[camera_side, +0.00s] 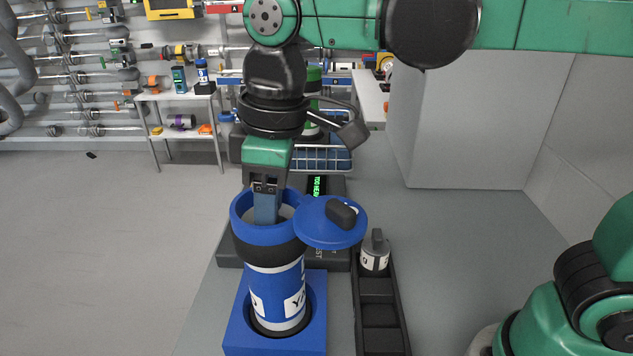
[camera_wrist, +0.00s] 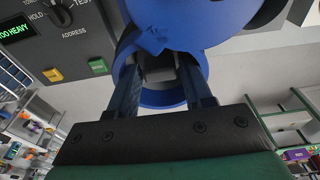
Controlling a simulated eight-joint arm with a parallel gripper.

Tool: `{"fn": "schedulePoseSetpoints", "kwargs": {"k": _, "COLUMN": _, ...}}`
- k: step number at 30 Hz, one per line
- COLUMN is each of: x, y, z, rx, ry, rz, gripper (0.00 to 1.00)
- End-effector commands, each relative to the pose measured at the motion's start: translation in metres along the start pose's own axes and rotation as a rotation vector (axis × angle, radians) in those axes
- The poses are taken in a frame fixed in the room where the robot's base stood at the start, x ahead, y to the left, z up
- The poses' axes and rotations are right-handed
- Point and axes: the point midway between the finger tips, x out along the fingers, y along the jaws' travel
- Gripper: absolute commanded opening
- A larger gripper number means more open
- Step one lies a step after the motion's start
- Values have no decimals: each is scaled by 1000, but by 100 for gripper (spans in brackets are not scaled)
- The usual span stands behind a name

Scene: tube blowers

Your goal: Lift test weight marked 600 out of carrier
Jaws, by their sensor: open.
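The carrier (camera_side: 275,290) is a blue cylinder with a black band and a white label. It stands upright in a blue square base (camera_side: 240,325). Its blue lid (camera_side: 325,235) is swung open to the right. My gripper (camera_side: 267,212) points down into the carrier's open mouth. In the wrist view my gripper (camera_wrist: 165,68) is open, its two fingers reaching inside the blue rim (camera_wrist: 190,25). A grey thing (camera_wrist: 158,68) shows between the fingers, inside the carrier. It may be the test weight; no marking on it is readable, and I cannot tell whether the fingers touch it.
A grey weight with a dark handle (camera_side: 375,255) stands in the black slotted rack (camera_side: 380,315) to the right; the rack's nearer slots are empty. Behind the carrier, a dark console with a green "TOO HEAVY" display (camera_side: 318,186) lies close. The open lid overhangs near my gripper.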

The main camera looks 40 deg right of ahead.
Motion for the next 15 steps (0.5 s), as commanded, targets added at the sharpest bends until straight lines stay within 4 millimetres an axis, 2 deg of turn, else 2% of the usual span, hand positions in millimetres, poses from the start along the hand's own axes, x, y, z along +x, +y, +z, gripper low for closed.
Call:
{"fn": "schedulePoseSetpoints", "kwargs": {"k": 2, "x": 0, "y": 0, "z": 0, "rx": 0, "ry": 0, "rz": 0, "gripper": 42}}
{"fn": "schedulePoseSetpoints", "kwargs": {"k": 6, "x": 0, "y": 0, "z": 0, "rx": 0, "ry": 0, "rz": 0, "gripper": 2}}
{"fn": "schedulePoseSetpoints", "kwargs": {"k": 15, "x": 0, "y": 0, "z": 0, "rx": 0, "ry": 0, "rz": 0, "gripper": 0}}
